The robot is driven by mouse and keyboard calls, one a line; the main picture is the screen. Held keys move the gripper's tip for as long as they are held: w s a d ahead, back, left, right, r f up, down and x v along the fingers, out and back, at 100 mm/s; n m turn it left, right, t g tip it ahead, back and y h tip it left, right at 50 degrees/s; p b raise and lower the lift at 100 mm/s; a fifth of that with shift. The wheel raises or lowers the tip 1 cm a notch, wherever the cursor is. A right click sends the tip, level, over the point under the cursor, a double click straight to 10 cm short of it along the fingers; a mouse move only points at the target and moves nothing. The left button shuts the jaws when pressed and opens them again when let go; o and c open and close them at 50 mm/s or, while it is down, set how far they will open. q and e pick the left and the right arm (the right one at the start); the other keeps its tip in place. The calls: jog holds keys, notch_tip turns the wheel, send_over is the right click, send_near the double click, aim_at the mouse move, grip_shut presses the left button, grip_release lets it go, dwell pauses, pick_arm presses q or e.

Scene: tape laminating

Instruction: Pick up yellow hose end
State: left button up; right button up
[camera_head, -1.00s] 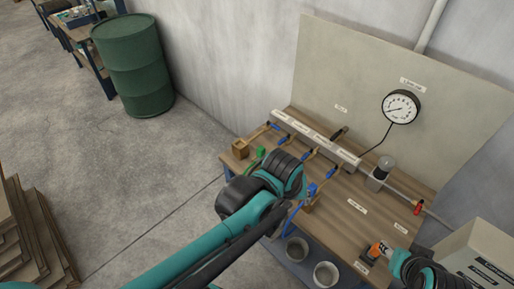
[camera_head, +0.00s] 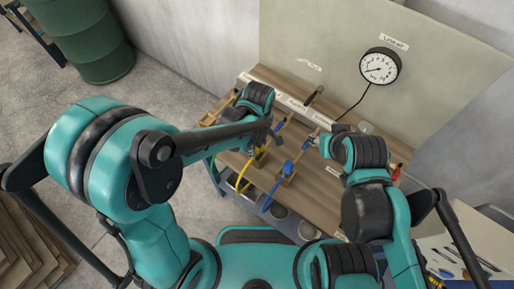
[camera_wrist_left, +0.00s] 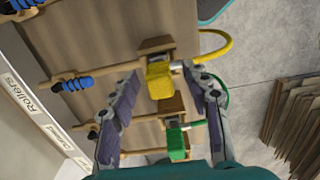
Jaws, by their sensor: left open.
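The yellow hose end (camera_wrist_left: 160,80) is a yellow block in a wooden holder on the bench. Its yellow hose (camera_wrist_left: 215,45) curves off the bench edge, and it also shows in the head view (camera_head: 243,172). My left gripper (camera_wrist_left: 160,75) is open, with one finger on each side of the yellow hose end. Whether the fingers touch it I cannot tell. In the head view my left gripper (camera_head: 268,137) is over the hose row and partly hides the yellow end. My right gripper (camera_head: 318,142) is near the bench's right part; its fingers are too small to read.
The green hose end (camera_wrist_left: 178,145) sits close beside the yellow one. A blue connector and hose (camera_head: 288,168) stand to the right. Blue-handled valves (camera_wrist_left: 72,84) line the manifold. A pressure gauge (camera_head: 380,66) hangs on the back panel. A green drum (camera_head: 85,38) stands far left.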

pick_arm(q)
notch_tip(320, 180, down, 2)
jog(key=shift+f, duration=0.15)
grip_shut()
